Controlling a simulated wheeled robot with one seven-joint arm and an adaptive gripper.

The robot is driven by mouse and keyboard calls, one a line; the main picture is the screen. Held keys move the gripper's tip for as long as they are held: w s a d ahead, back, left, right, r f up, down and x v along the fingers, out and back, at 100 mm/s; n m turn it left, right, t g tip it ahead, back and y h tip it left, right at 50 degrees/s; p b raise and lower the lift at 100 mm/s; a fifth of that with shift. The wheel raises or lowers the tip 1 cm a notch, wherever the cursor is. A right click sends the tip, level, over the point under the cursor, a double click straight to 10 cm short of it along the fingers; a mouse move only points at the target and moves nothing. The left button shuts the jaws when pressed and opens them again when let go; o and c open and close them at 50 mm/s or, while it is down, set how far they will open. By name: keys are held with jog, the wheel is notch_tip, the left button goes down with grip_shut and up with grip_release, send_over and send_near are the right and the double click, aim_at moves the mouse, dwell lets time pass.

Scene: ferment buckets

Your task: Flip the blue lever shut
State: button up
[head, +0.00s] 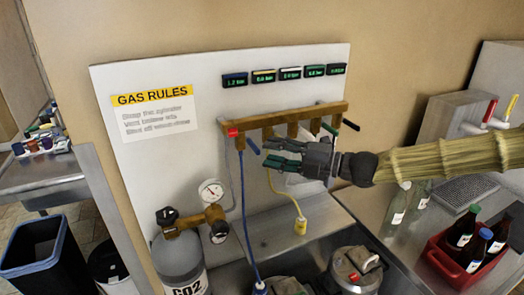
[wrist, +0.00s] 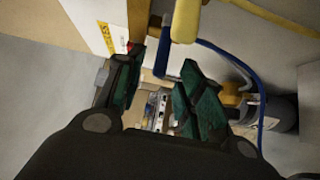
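The blue lever (head: 253,146) sticks out from the left end of the brass manifold (head: 290,115), above the blue hose (head: 246,210). In the head view it angles outward and down. My gripper (head: 268,153) is just right of the lever's tip, its dark green fingers pointing left. In the wrist view the fingers (wrist: 161,72) stand apart, and the blue lever (wrist: 163,54) shows in the gap near their tips. I cannot tell whether either finger touches it. My gripper hides part of the manifold's middle valves.
A yellow cylindrical part (wrist: 185,20) is close to the fingers in the wrist view. A yellow hose (head: 282,193) hangs below my gripper. A CO2 cylinder (head: 178,262) with a gauge stands lower left.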

jog(key=v, duration=0.6)
jog(key=shift+d, duration=0.35)
jog(key=shift+s, duration=0.1)
